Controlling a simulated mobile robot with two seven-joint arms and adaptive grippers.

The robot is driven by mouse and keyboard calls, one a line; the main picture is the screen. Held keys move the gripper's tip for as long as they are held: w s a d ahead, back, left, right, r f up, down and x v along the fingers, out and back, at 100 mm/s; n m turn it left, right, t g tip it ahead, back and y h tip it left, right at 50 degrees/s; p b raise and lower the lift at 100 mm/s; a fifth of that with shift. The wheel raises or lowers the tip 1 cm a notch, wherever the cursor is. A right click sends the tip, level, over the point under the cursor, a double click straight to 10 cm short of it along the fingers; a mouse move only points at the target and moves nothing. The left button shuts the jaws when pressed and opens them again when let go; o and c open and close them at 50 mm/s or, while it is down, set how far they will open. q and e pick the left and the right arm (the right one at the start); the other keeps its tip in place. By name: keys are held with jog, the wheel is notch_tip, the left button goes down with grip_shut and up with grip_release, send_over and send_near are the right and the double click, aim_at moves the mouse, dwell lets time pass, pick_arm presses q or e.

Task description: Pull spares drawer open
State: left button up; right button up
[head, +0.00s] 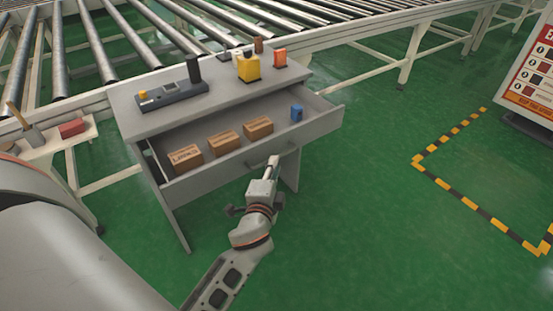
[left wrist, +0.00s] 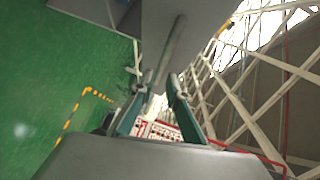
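The spares drawer (head: 222,159) of the grey workbench (head: 219,97) stands pulled out well clear of the bench front, so its inside shows. Several brown cardboard boxes (head: 226,142) lie in a row in it, with a blue cylindrical item (head: 296,113) at its right end. My left gripper (head: 273,166) is at the drawer's front, at the bar handle (head: 257,164). In the left wrist view, the two fingers (left wrist: 160,90) stand close together on either side of the handle bar (left wrist: 170,52) and look shut on it. My right gripper is in neither view.
The bench top holds a dark control device (head: 172,95), a yellow item (head: 248,67) and an orange one (head: 280,57). A roller conveyor (head: 150,38) runs behind it. Green floor with yellow-black marking (head: 462,206) lies clear to the right. A sign board (head: 535,75) stands far right.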

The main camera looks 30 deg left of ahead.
pick_arm(q)
jog(key=v, duration=0.7)
dwell(0.3)
jog(key=s+d+f+n+g+h+p, duration=0.1)
jog(key=s+d+f+n+h+p, duration=0.1)
jog(key=s, duration=0.5)
jog(key=s+d+f+n+g+h+p, duration=0.2)
jog(key=s+d+f+n+h+p, duration=0.1)
jog(key=s+d+f+h+p, duration=0.1)
jog(key=s+d+f+n+g+h+p, duration=0.1)
jog(key=s+d+f+n+h+p, duration=0.1)
jog(key=s, duration=0.7)
notch_tip(320, 180, down, 2)
jog(key=d+p, duration=0.1)
jog(key=p, duration=0.2)
jog(key=shift+s+d+n+g+h, duration=0.3)
jog(key=shift+s+n+h, duration=0.05)
jog(key=shift+n+h, duration=0.05)
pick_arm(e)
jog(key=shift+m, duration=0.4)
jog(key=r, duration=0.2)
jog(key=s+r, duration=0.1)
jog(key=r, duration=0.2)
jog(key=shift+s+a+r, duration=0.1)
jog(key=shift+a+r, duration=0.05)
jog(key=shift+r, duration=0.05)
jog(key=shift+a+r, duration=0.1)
